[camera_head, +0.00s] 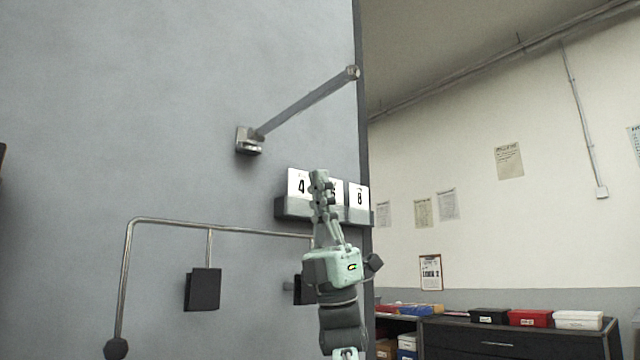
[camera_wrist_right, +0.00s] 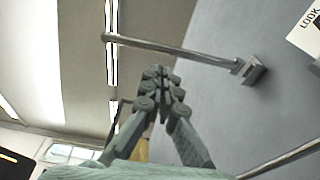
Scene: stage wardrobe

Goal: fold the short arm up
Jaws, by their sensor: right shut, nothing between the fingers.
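The short arm (camera_head: 305,104) is a straight grey metal rod on a small wall bracket (camera_head: 248,141). In the head view it slants up and right from the bracket to a knobbed free end. In the right wrist view the short arm (camera_wrist_right: 175,50) crosses above the fingers, its bracket (camera_wrist_right: 253,71) at the right. My right gripper (camera_head: 319,178) appears below the rod in the head view, in front of the number cards. Its fingers (camera_wrist_right: 157,76) are shut together with nothing between them, and look apart from the rod. My left gripper is not in view.
A holder (camera_head: 293,209) with white number cards is on the grey wall behind my right gripper, partly hidden. Below, a bent metal rail (camera_head: 170,222) stands out with black pads (camera_head: 203,289). The wall ends at a vertical edge; a dark cabinet (camera_head: 480,338) with boxes stands beyond.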

